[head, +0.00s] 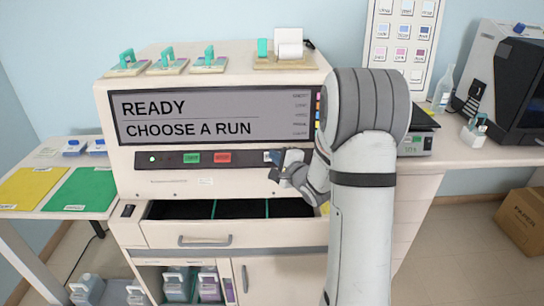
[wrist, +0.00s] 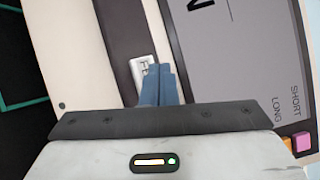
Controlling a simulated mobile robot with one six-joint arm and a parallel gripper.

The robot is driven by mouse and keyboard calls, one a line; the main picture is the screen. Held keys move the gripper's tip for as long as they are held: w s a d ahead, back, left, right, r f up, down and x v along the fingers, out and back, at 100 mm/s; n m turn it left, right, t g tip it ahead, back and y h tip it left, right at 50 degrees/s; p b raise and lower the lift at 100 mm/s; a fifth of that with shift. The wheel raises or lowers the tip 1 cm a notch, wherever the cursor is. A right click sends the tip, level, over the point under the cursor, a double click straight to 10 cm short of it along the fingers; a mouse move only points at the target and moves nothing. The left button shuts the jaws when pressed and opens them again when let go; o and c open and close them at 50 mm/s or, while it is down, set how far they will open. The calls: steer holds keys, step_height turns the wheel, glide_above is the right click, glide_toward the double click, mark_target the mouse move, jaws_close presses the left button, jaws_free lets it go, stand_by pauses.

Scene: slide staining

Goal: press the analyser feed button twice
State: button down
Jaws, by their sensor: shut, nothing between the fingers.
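The analyser (head: 150,172) has a grey screen (head: 218,115) reading "READY" and "CHOOSE A RUN". Below the screen runs a dark button strip (head: 250,158) with a green button (head: 191,158) and a red button (head: 223,157). My gripper (head: 276,160) is at the right part of this strip, its fingers shut and empty. In the wrist view the blue fingertips (wrist: 157,72) overlap the edge of a white button (wrist: 140,68) whose label starts with "F". The fingers hide the rest of the label. I cannot tell whether they touch the button.
An open drawer (head: 205,241) with dark compartments juts out below the strip. Coloured keys line the screen's right edge, and a pink key (wrist: 302,141) shows in the wrist view. Staining racks (head: 166,65) stand on top of the analyser.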

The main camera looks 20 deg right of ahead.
steer(key=s+r+p, duration=0.1)
steer(key=s+a+r+p, duration=0.1)
steer(key=s+r, duration=0.1)
steer(key=shift+s+r+p, duration=0.25)
steer(key=shift+p, duration=0.1)
stand_by(2.6)
steer(key=s+a+r+n+g+h, duration=0.1)
steer(key=s+n+g, duration=0.3)
steer(key=s, duration=0.6)
steer(key=s+a+r+n+g+h, duration=0.1)
steer(key=s+a+n+g, duration=0.2)
steer(key=s+n+g, duration=0.2)
steer(key=s+a+r+n+g+h, duration=0.1)
steer(key=s+n+g, duration=0.3)
steer(key=s+n, duration=0.5)
steer(key=s+a+h, duration=0.1)
steer(key=s, duration=0.6)
steer(key=shift+s+a+r+n, duration=0.2)
steer(key=shift+a+n, duration=0.1)
steer(key=shift+a, duration=0.1)
